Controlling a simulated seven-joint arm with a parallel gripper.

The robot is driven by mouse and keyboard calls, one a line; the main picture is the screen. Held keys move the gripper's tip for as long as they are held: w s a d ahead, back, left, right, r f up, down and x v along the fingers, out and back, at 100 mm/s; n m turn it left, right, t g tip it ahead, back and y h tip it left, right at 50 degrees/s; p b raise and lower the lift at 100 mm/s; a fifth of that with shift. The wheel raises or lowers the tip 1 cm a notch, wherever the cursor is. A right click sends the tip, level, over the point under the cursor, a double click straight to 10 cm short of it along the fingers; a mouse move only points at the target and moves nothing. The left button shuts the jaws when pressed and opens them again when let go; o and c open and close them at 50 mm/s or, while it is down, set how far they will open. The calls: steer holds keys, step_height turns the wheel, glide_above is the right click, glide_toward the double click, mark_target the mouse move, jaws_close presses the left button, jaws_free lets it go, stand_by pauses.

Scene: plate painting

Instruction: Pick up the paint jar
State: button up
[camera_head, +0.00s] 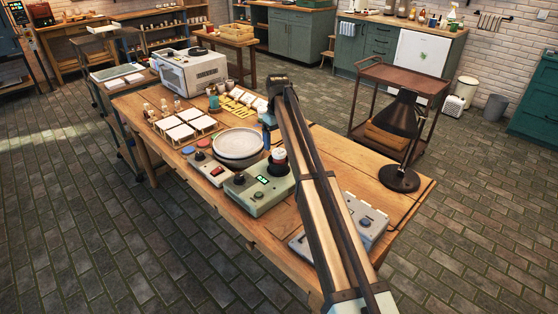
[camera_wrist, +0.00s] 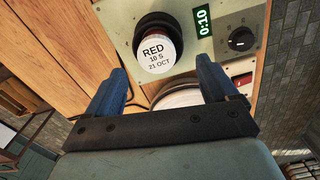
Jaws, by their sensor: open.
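The paint jar (camera_wrist: 160,52) has a white round face marked "RED 10 S 21 OCT" and a dark ring around it. It sits on a pale green control box (camera_wrist: 124,22) with a green "0:10" display. In the head view the jar (camera_head: 279,155) stands at the back of that box (camera_head: 262,190). My gripper (camera_wrist: 161,66) is open and empty, with its two blue fingers on either side of the jar's face in the picture. I cannot tell whether they touch it. In the head view my gripper (camera_head: 267,136) is just behind the jar, partly hidden by my arm.
A pale round plate (camera_head: 238,144) lies left of the jar. White square tiles (camera_head: 181,132) on a rack, small cups and a white oven-like box (camera_head: 190,72) stand farther back. A black lamp (camera_head: 400,150) stands at right. The wooden tabletop (camera_head: 335,152) beyond my arm is mostly clear.

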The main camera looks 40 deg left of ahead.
mark_target(279, 151)
steer(key=shift+w+f, duration=0.15)
steer(key=shift+f, duration=1.3)
steer(key=shift+w+f, duration=0.1)
steer(key=shift+f, duration=1.35)
steer(key=shift+c, duration=0.4)
steer(key=c, duration=1.2)
